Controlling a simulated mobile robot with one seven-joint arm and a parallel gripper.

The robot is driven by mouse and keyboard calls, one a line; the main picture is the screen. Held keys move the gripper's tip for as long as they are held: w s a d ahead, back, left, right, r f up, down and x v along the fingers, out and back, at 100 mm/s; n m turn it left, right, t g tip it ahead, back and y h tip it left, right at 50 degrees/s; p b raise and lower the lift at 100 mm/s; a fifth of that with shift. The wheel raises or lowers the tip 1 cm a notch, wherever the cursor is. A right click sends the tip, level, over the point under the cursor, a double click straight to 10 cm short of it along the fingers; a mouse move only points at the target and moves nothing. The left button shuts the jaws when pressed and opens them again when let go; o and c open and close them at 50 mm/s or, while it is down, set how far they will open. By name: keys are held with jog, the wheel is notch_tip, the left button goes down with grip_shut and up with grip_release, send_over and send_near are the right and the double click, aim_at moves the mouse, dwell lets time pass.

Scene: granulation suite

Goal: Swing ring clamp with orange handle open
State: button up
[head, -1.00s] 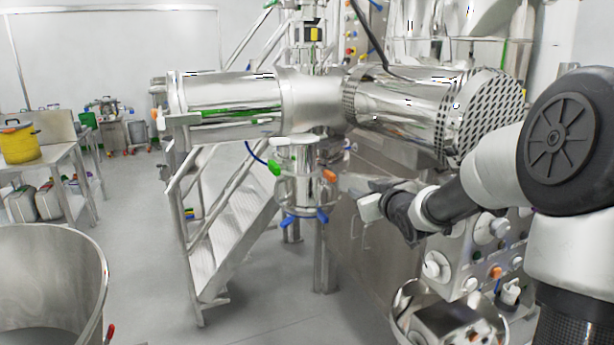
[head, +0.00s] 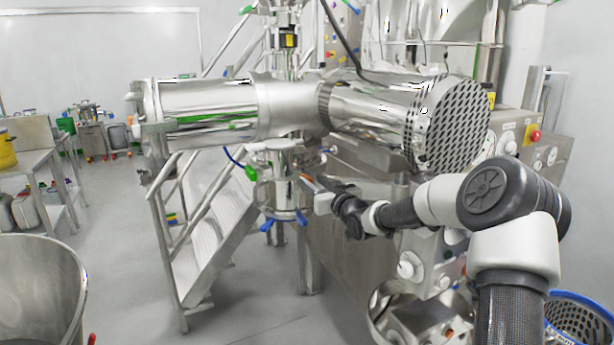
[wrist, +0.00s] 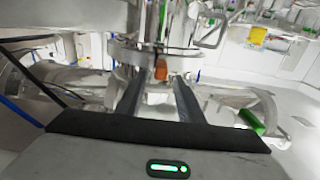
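The orange handle (wrist: 160,69) of the ring clamp shows in the wrist view, centred just beyond and between my fingertips. The metal ring clamp goes around the short vertical outlet (head: 281,185) under the horizontal steel vessel. My gripper (wrist: 160,82) is open, its two dark fingers spread apart, with nothing seen held between them. In the head view my gripper (head: 310,190) is at the right side of the outlet and hides most of the orange handle. Whether a finger touches the handle I cannot tell.
A green handle (head: 251,174) is on the outlet's left side, and blue handles (head: 268,224) are lower down. The steel vessel (head: 215,108) hangs above. Metal stairs (head: 205,235) stand behind left. A control panel (head: 425,255) is below my arm. Floor at front centre is clear.

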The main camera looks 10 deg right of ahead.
jog(key=x, duration=0.5)
grip_shut()
